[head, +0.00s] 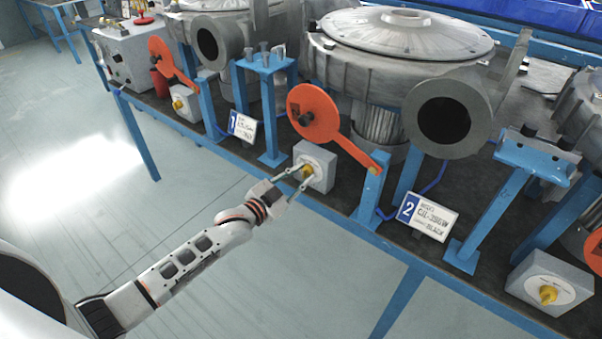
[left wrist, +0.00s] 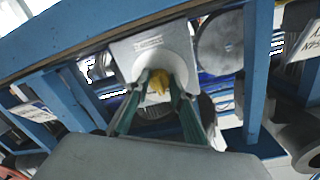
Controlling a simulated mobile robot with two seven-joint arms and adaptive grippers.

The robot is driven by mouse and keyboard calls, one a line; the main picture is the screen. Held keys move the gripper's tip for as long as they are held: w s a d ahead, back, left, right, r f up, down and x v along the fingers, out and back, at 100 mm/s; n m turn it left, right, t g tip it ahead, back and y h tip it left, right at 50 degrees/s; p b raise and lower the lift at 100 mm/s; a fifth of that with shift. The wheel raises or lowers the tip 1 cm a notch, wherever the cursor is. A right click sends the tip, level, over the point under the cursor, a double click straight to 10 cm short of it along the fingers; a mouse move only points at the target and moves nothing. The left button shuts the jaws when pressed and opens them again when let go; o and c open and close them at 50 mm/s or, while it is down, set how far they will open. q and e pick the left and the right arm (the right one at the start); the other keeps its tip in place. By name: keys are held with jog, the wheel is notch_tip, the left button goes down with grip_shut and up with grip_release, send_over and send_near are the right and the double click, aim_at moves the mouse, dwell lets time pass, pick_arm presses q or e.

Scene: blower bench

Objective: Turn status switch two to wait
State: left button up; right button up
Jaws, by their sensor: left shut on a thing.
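The switch box (head: 322,160) beside the blower with the number 2 sign (head: 426,214) is a light grey box with a round pale plate and a yellow knob (head: 308,170). My left gripper (head: 303,173) reaches it from the front left, and its fingers are shut on the knob. In the left wrist view, the box (left wrist: 150,45) faces me and the yellow knob (left wrist: 158,80) sits between the two green-grey fingers (left wrist: 158,90). The fingers partly hide the plate, and I cannot read the knob's pointing direction. My right gripper is not in view.
Another grey switch box (head: 185,104) stands left near the number 1 sign (head: 242,128), and one (head: 548,284) stands at the right. An orange lever (head: 345,140) and a blue post (head: 371,195) stand close to the gripper. The floor before the bench is clear.

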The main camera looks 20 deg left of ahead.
pick_arm(q)
jog(key=shift+m, duration=0.3)
jog(key=o, duration=1.1)
jog(key=v, duration=1.2)
jog(key=s+d+f+n+g+y, duration=0.2)
jog(key=s+f+n, duration=0.1)
jog(key=s+f, duration=0.6)
jog(key=s+d+f+n+g+y, duration=0.2)
jog(key=s+f+n+g, duration=0.1)
jog(key=s+f, duration=0.6)
jog(key=s, duration=0.3)
jog(key=shift+s+d+n, duration=0.25)
jog(key=shift+n, duration=0.05)
